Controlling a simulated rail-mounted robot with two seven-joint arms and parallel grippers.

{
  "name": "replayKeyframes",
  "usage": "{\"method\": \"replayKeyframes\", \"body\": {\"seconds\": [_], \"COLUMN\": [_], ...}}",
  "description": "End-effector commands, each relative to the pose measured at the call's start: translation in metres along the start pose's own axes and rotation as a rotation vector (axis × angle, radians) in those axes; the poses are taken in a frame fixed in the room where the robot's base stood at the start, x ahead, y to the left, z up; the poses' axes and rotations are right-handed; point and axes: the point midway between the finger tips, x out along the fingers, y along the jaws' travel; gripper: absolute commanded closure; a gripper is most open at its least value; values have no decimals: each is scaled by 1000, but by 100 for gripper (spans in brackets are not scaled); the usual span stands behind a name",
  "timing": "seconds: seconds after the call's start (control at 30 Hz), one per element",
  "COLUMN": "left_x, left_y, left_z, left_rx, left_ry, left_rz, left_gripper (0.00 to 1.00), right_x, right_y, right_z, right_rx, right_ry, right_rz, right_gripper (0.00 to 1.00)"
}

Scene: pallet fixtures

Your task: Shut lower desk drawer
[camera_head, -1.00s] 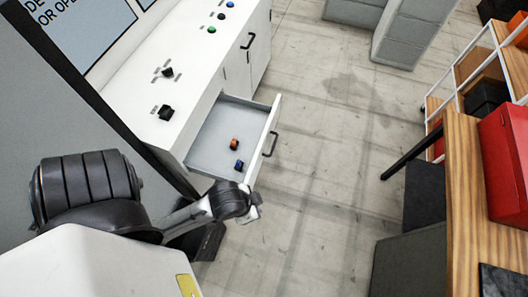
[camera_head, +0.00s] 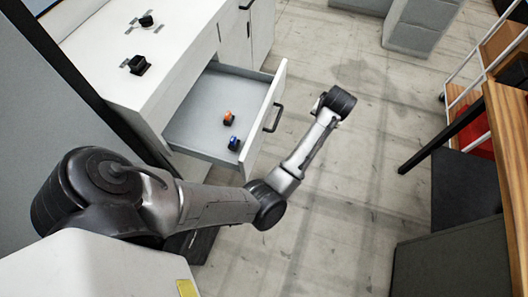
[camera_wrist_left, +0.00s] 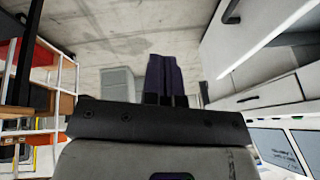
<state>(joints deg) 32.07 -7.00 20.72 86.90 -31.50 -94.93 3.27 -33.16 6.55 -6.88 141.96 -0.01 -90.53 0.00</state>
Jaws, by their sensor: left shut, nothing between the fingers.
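The lower desk drawer (camera_head: 190,122) stands pulled out from the white desk in the head view. Its front carries a dark bar handle (camera_head: 273,117). An orange-and-dark object (camera_head: 229,118) and a blue-and-dark object (camera_head: 234,143) lie inside. My left arm reaches past the drawer's near corner, and its visible end is over the floor to the right of the drawer front, apart from the handle. The gripper fingers cannot be made out there. In the left wrist view my left gripper (camera_wrist_left: 164,78) is shut and empty, with pale panels with dark handles to its right. My right gripper is not in view.
The white desk top (camera_head: 178,35) with black switches is at the upper left. A wooden-topped table (camera_head: 508,130) with a dark leg stands at the right. Grey blocks (camera_head: 420,22) stand at the back. The floor between desk and table is largely clear.

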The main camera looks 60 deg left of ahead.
Motion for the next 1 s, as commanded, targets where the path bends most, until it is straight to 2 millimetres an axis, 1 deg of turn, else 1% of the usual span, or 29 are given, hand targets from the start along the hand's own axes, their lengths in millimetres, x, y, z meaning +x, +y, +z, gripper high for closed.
{"method": "replayKeyframes", "body": {"seconds": [0.03, 0.1, 0.13, 0.2, 0.23, 0.3, 0.33, 0.4, 0.5, 0.63, 0.77, 1.0], "left_x": [27, 56, 67, 86, 92, 102, 103, 102, 95, 98, 109, 141], "left_y": [1, -4, -6, -12, -15, -21, -23, -29, -38, -40, -49, -75], "left_z": [19, 46, 57, 80, 88, 105, 110, 114, 114, 118, 124, 143], "left_rx": [5, 18, 23, 38, 45, 61, 64, 51, -7, -50, -57, -55], "left_ry": [-101, -223, -268, -356, -388, -440, -454, -462, -451, -448, -446, -446], "left_rz": [-61, -160, -204, -305, -348, -450, -493, -574, -650, -659, -660, -660], "left_gripper": [100, 100, 100, 100, 100, 100, 100, 100, 100, 100, 100, 100], "right_x": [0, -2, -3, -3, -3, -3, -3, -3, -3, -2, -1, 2], "right_y": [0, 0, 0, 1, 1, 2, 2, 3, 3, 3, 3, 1], "right_z": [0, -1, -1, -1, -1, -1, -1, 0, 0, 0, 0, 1], "right_rx": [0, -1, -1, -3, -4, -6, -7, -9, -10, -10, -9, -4], "right_ry": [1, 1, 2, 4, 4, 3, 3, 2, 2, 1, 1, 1], "right_rz": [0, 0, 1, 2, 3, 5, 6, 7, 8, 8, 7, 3], "right_gripper": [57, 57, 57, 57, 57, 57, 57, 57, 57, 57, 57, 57]}}
